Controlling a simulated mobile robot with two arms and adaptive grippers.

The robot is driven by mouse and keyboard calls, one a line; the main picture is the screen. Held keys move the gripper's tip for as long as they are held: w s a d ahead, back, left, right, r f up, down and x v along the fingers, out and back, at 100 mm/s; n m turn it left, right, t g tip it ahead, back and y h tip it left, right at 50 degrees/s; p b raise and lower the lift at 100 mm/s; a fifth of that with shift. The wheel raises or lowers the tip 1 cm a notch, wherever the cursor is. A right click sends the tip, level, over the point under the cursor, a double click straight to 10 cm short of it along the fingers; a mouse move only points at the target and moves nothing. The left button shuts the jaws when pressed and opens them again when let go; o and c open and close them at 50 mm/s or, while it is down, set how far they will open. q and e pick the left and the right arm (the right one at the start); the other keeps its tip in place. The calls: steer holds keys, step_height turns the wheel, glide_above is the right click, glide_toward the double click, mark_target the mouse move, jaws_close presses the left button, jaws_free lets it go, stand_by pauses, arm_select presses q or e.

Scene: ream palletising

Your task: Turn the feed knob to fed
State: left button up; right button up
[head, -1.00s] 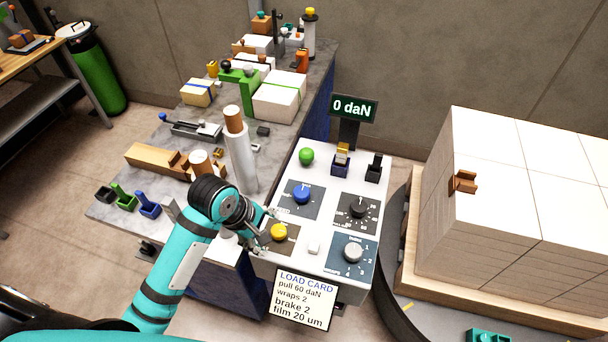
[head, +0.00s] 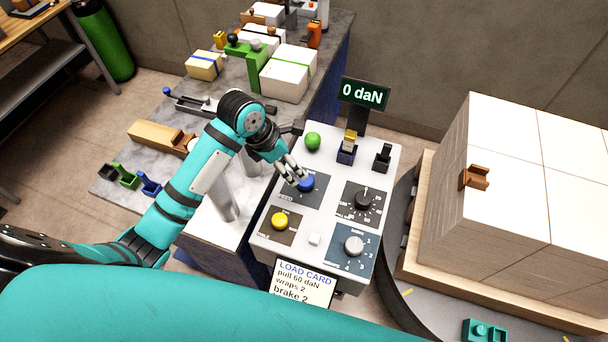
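The blue knob (head: 307,184) sits on a dark plate at the upper left of the white control panel (head: 328,221). The lettering beside it is too small and partly covered to read surely as feed. My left gripper (head: 298,180) reaches down from the upper left, its fingertips at the left side of the blue knob. I cannot tell whether they touch or grip it. The fingers hide part of the knob and its plate, so its pointer setting is unclear. My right gripper is not in view.
The panel also holds a yellow knob (head: 279,221), black dial (head: 363,200), grey dial (head: 354,246), green button (head: 313,141) and two levers. A display (head: 363,93) reads 0 daN. A load card (head: 304,283) hangs in front. A wrapped pallet stack (head: 520,170) stands right.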

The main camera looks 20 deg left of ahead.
mark_target(305, 183)
arm_select(q)
steer(key=p+x, duration=0.1)
steer(key=x, duration=0.9)
steer(key=c, duration=1.2)
steer(key=shift+o, duration=0.2)
